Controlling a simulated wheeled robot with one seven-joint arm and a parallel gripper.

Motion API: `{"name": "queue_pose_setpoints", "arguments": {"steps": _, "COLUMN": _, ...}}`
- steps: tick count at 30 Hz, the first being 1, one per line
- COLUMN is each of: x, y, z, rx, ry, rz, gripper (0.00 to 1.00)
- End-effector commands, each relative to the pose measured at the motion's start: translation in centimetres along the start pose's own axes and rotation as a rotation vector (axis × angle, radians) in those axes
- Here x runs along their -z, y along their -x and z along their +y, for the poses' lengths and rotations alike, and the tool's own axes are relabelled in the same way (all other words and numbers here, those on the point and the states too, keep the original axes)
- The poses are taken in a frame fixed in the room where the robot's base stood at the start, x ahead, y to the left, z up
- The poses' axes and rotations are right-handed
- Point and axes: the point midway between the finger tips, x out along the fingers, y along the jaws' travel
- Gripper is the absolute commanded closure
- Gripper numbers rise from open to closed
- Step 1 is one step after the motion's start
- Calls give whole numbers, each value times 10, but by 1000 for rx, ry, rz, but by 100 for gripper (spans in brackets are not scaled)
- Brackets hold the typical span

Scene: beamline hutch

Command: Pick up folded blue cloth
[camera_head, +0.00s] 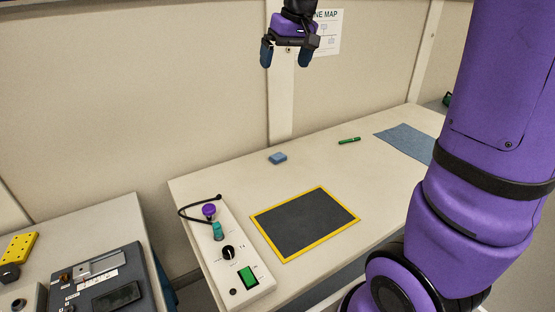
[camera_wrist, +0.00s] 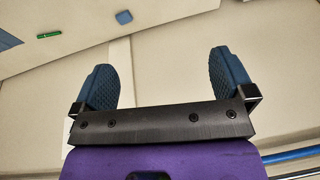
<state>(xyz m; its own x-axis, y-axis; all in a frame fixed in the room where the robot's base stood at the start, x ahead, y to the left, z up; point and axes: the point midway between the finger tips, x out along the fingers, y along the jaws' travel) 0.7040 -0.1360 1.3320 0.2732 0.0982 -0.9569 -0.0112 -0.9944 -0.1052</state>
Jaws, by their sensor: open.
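The folded blue cloth (camera_head: 278,158) is a small light-blue block shape lying on the white table, near its back left edge. A flat blue-grey sheet (camera_head: 408,141) also lies on the table at the far right; its corner may be the blue patch in the wrist view (camera_wrist: 8,40). My gripper (camera_head: 286,58) is open and empty, high above the table against the back wall. In the wrist view its two blue fingertips (camera_wrist: 170,75) are wide apart with nothing between them.
A yellow-edged dark mat (camera_head: 257,220) lies at the table's front. A control box (camera_head: 262,283) with knobs and a black cable loop stands left of it. A green marker (camera_head: 349,141) lies near the back; it also shows in the wrist view (camera_wrist: 49,35). The table between is clear.

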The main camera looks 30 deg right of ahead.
Motion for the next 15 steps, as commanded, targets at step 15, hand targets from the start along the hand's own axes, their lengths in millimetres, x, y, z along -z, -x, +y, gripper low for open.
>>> {"name": "queue_pose_setpoints", "arguments": {"steps": 15, "x": 133, "y": -154, "z": 83, "rx": -26, "ry": 8, "rz": -114, "gripper": 0}}
